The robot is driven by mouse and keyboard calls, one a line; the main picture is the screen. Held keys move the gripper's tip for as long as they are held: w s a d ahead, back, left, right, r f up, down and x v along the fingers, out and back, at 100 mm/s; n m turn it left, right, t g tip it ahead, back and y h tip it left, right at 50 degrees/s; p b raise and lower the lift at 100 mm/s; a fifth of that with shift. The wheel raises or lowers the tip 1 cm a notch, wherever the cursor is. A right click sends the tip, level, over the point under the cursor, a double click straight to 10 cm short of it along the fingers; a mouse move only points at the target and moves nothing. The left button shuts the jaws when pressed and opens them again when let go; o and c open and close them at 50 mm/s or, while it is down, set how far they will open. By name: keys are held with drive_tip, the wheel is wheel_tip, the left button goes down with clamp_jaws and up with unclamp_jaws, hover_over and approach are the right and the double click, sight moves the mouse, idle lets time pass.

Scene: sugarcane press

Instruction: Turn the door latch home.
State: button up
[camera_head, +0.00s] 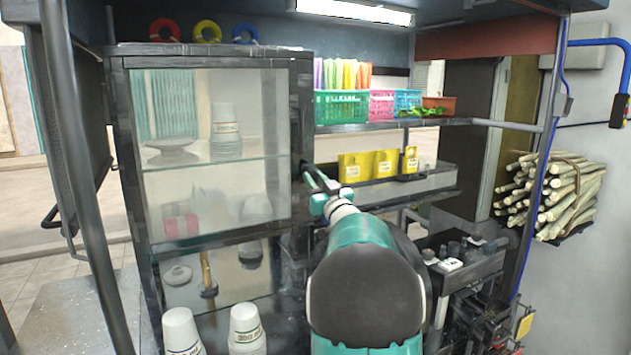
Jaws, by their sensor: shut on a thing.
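A glass-fronted cabinet door (270,110) with a dark frame stands at the left, and it looks closed against its frame. A small dark latch (302,165) sits at the door's right edge, about mid-height. It is small, and its turn angle cannot be read. My gripper (312,176) reaches up from the lower right, its thin green fingers meeting the latch and shut on it. My teal and grey arm fills the lower middle and hides what lies behind it.
White cups (247,330) stand below the cabinet door. A shelf (385,125) holds coloured baskets (342,107). Yellow packets (370,164) stand right of my gripper. A sugarcane bundle (560,195) hangs at the right. Dark machinery (470,270) lies right of my arm.

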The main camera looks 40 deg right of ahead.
drive_tip(key=shift+n, duration=0.3)
drive_tip(key=n+y, duration=0.2)
drive_tip(key=n, duration=0.1)
drive_tip(key=n+y, duration=0.2)
drive_tip(key=n, duration=0.1)
drive_tip(key=shift+n, duration=0.4)
drive_tip(key=n+y, duration=0.2)
drive_tip(key=n, duration=0.2)
drive_tip(key=shift+n, duration=0.4)
drive_tip(key=n+g+y, duration=0.1)
drive_tip(key=n, duration=0.1)
drive_tip(key=n+y, duration=0.1)
drive_tip(key=n, duration=0.2)
drive_tip(key=shift+g, duration=0.4)
drive_tip(key=n+g, duration=0.1)
drive_tip(key=n, duration=0.3)
drive_tip(key=shift+g, duration=0.3)
drive_tip(key=shift+n, duration=0.4)
drive_tip(key=o, duration=1)
drive_tip(key=shift+r, duration=0.1)
drive_tip(key=shift+s, duration=0.15)
